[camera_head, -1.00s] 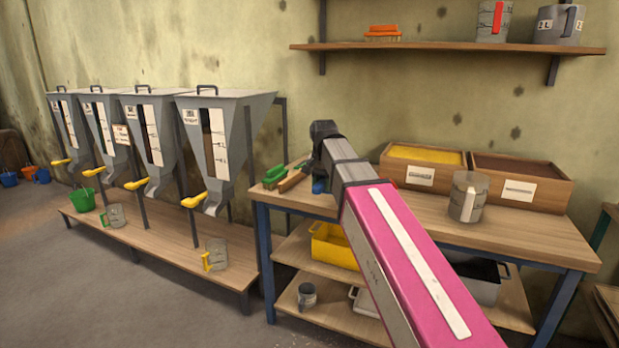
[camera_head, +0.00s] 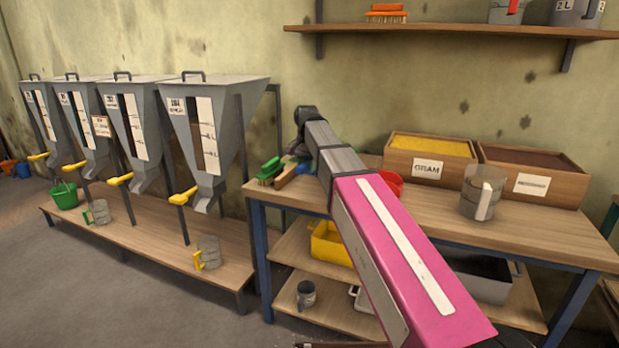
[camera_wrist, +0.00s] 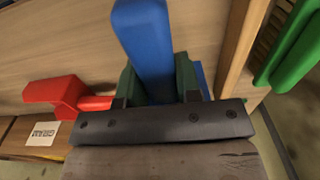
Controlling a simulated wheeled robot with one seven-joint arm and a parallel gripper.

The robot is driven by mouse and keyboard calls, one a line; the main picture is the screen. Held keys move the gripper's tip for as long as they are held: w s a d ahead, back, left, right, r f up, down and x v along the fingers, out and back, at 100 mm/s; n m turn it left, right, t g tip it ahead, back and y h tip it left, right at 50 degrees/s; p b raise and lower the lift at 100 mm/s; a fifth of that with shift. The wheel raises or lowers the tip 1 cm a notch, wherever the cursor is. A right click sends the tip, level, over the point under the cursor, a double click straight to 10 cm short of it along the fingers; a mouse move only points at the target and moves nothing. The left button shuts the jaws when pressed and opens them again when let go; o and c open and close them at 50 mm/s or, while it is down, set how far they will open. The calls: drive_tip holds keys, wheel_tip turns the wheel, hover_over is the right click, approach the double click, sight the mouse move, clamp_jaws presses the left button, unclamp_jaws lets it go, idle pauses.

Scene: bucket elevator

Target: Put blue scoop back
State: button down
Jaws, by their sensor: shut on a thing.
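The blue scoop (camera_wrist: 145,40) shows in the wrist view as a blue handle standing out from between the green fingers of my gripper (camera_wrist: 155,92), which is shut on it. I cannot tell whether the scoop touches the table. In the head view my arm hides most of the gripper and scoop. A red scoop (camera_wrist: 60,95) lies to the left in the wrist view; it also shows right of my arm in the head view (camera_head: 393,182).
A GRAIN box (camera_head: 427,170), a second box (camera_head: 533,184) and a clear jug (camera_head: 483,193) stand at the right. Hoppers (camera_head: 205,130) stand at the left.

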drive_tip(key=shift+w+d+f, duration=0.4)
drive_tip(key=shift+w+f, duration=0.2)
drive_tip(key=shift+w, duration=0.25)
drive_tip(key=shift+f, duration=1.95)
drive_tip(key=c, duration=0.8)
unclamp_jaws()
drive_tip(key=shift+f, duration=0.1)
wheel_tip(320, 180, up, 12)
drive_tip(key=shift+s+r, duration=0.1)
drive_tip(key=shift+r, duration=0.05)
